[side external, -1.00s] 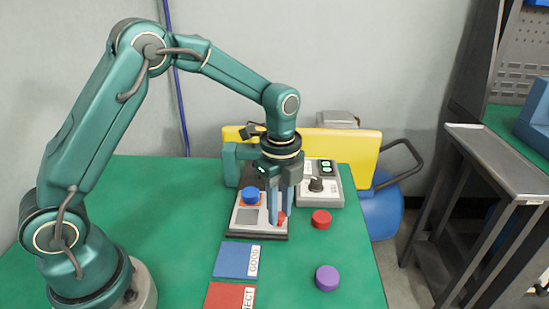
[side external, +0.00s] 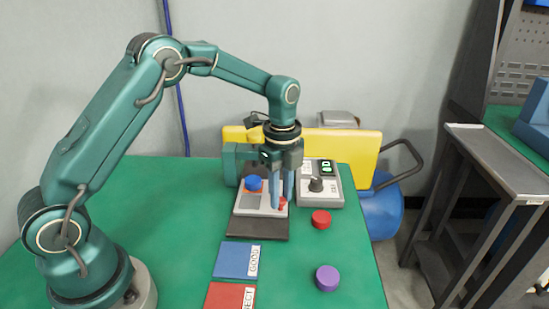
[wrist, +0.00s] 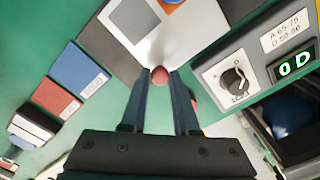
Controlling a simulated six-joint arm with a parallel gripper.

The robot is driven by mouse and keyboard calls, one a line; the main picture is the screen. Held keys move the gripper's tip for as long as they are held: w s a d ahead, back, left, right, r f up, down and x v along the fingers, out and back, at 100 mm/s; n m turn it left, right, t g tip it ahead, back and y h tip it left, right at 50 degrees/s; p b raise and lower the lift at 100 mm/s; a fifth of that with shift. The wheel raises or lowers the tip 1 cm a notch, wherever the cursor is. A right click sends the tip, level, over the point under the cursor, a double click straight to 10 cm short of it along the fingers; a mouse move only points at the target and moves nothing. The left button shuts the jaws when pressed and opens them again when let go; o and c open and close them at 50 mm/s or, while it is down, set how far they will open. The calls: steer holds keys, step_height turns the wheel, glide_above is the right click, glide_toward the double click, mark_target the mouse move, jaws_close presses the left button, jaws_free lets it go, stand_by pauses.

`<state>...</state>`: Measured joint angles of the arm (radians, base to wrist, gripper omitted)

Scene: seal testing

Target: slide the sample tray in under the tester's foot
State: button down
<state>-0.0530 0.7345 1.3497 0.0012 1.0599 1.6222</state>
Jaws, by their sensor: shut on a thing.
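The sample tray (side external: 251,212) is a light grey plate with a grey square and an orange patch bearing a blue disc (side external: 254,183). It lies on a dark base plate (side external: 257,229), whose front part is bare. My gripper (side external: 282,205) points down at the tray's front right, shut on its small red knob (wrist: 160,75). In the wrist view the tray (wrist: 160,48) reaches from the fingertips to the top edge. The tester's green body (side external: 232,165) stands at the tray's back left. Its foot is hidden or not clear, so I cannot tell how far the disc is beneath it.
A control box (side external: 320,184) with a dial and lit display stands close right of the tray. A red disc (side external: 321,219) and a purple disc (side external: 327,278) lie on the green table. Blue (side external: 237,260) and red (side external: 229,296) labelled pads lie in front.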

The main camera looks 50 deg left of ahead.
steer(key=shift+w+a, duration=1.6)
steer(key=shift+w, duration=0.05)
steer(key=c, duration=0.7)
jaws_free()
steer(key=shift+o, duration=0.2)
steer(key=shift+r, duration=2.55)
steer(key=shift+r, duration=0.1)
